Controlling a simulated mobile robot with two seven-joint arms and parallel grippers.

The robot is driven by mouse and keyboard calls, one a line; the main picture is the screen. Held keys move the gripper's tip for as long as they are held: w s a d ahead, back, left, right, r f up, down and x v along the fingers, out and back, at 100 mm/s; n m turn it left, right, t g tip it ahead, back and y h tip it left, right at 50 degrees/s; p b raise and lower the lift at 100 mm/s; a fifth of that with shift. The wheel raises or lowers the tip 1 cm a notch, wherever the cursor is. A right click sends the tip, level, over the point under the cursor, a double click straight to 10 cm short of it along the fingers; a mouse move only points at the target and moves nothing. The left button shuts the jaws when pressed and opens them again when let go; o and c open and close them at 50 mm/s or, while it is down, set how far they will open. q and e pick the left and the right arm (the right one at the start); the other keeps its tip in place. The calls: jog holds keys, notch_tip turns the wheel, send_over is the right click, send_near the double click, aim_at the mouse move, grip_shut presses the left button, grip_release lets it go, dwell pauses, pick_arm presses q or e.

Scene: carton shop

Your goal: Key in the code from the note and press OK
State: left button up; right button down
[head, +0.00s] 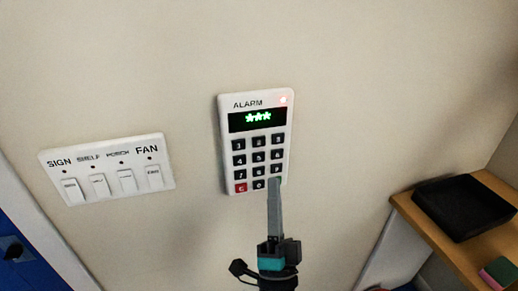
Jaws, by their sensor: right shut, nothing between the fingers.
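The white alarm keypad (225,120) is on the wall in the head view. Its display (258,119) shows three green asterisks, and a red light (283,100) glows at its top right corner. Dark number keys fill the lower part, with a red C key (241,188) at bottom left. My right gripper (274,181) is shut and empty. Its tip is over the keypad's lower right corner and hides most of the bottom right key. I cannot tell whether it touches the keypad. The note and my left gripper are not in view.
A white panel with several switches (107,168), labelled SIGN to FAN, is on the wall left of the keypad. A wooden shelf (432,235) at right holds a black tray (462,207) and a pink and green block (499,272).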

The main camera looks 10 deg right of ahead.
aim_at(259, 158)
jog(key=m+h, duration=0.1)
jog(key=s+f+m+g+h, duration=0.1)
jog(key=m, duration=0.1)
jog(key=m+h, duration=0.1)
jog(key=shift+s+a+f+g+h, duration=0.15)
jog(key=shift+s+g+h, duration=0.1)
jog(key=shift+g+h, duration=0.15)
jog(key=shift+w+a+b, duration=0.1)
jog(key=shift+w+b, duration=1.45)
jog(key=shift+w, duration=2.85)
jog(key=shift+w, duration=0.15)
jog(key=shift+w+b, duration=0.3)
